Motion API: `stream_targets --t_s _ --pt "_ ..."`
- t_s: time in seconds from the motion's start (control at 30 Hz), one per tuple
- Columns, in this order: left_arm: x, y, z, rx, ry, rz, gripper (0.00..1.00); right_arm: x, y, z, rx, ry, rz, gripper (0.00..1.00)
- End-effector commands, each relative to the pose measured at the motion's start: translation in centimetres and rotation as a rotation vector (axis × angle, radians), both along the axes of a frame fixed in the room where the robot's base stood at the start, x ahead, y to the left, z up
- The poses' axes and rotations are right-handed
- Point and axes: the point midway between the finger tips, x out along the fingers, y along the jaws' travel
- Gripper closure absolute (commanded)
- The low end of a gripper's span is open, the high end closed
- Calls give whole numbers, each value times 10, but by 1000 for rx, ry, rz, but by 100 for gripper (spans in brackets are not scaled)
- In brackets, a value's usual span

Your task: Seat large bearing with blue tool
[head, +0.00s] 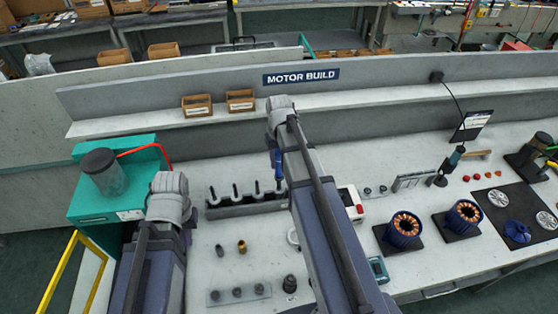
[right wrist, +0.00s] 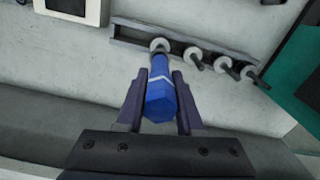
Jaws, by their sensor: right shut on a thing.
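The blue tool (right wrist: 158,98) is upright between the fingers of my right gripper (right wrist: 160,78), which is shut on its handle. In the head view the blue tool (head: 277,160) shows just left of my right arm, at the right end of the tool rack (head: 232,209). Its lower end is by a pale ring at the rack; I cannot tell whether it touches the rack. A pale ring (head: 293,238), possibly the large bearing, is partly hidden by my right arm. My left wrist is beside the teal cabinet; its fingers are hidden.
Several black-handled tools stand in the rack. Small metal parts (head: 238,292) and brass fittings (head: 242,246) lie in front. Two motor stators (head: 403,228) stand at right. A teal cabinet (head: 113,210) with a canister is at left. The back shelf holds two bins (head: 197,105).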

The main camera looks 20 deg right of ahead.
Motion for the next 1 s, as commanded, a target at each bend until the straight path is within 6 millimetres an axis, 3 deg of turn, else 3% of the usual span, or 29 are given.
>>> stream_targets --t_s 1.0 --pt "0 0 -31 1 0 -5 100 0 0 -31 0 0 0 100"
